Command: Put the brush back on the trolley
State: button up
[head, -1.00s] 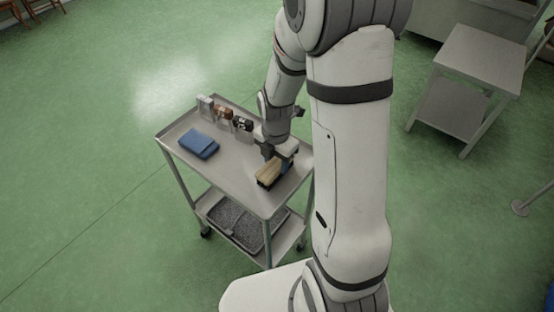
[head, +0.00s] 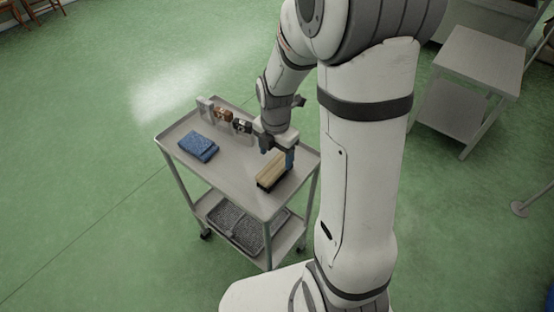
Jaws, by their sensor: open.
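The brush (head: 271,172), with a pale wooden back and dark bristles below, rests on the top shelf of the grey metal trolley (head: 228,178), near its right front part. My gripper (head: 277,152) is open, just behind and above the brush. A blue-tipped finger shows at the brush's right end. The gap between the fingers and the brush is hard to judge from this view. Part of the trolley's right side is close to my arm.
A folded blue cloth (head: 198,147) lies on the trolley's left part. Several small items (head: 223,114) stand along its back edge. A dark grey tray (head: 236,226) sits on the lower shelf. A grey side table (head: 470,85) stands at the right. Green floor around is open.

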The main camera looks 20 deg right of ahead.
aim_at(276, 165)
notch_tip(276, 165, up, 7)
jog(key=s+r+m+t, duration=0.1)
jog(key=s+r+m, duration=0.3)
jog(key=s+m, duration=0.3)
jog(key=s+r+m+t, duration=0.1)
jog(key=s+r+m, duration=0.3)
jog(key=m, duration=1.4)
jog(key=s, duration=0.2)
jog(key=shift+s+t, duration=0.3)
jog(key=shift+s, duration=0.05)
jog(key=shift+d+r, duration=0.1)
